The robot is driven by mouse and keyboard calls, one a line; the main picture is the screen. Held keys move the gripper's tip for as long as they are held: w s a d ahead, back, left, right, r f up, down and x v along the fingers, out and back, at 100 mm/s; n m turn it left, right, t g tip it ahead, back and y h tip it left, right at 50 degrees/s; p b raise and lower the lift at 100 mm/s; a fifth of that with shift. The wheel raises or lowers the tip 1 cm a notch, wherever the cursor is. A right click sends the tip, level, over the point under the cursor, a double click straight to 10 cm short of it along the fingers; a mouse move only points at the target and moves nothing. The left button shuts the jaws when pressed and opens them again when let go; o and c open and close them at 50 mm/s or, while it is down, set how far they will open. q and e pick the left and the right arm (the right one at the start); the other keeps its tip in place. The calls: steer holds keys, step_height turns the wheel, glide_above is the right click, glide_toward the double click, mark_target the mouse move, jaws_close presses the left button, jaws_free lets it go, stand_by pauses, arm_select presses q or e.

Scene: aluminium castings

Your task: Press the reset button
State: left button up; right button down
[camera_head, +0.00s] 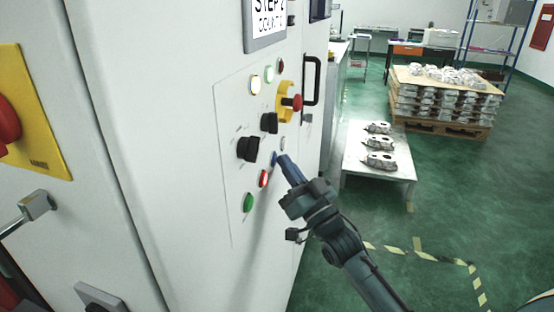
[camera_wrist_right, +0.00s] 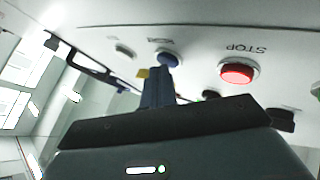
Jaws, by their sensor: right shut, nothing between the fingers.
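The blue button (camera_head: 274,158) is on the white control panel, above the red button (camera_head: 263,178). In the right wrist view the blue button (camera_wrist_right: 168,58) has a small upside-down label, too small to read surely; the red button (camera_wrist_right: 237,73) beside it is labelled STOP. My right gripper (camera_head: 283,160) is shut and empty, its fingers pointing at the panel just right of the blue button. In the wrist view the fingertips (camera_wrist_right: 157,75) are right at the blue button's near edge; I cannot tell whether they touch it. My left gripper is not in view.
The panel also bears a green button (camera_head: 248,202), black knobs (camera_head: 248,148) and a red emergency stop (camera_head: 292,102) on yellow. A black door handle (camera_head: 312,80) sticks out to the right.

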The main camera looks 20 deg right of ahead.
stand_by(0.5)
steer(key=shift+s+d, duration=0.45)
steer(key=shift+d, duration=0.15)
steer(key=shift+p, duration=0.3)
steer(key=s+d, duration=0.1)
steer(key=d, duration=0.1)
steer(key=s+d+p, duration=0.1)
steer(key=s+d, duration=0.1)
stand_by(0.6)
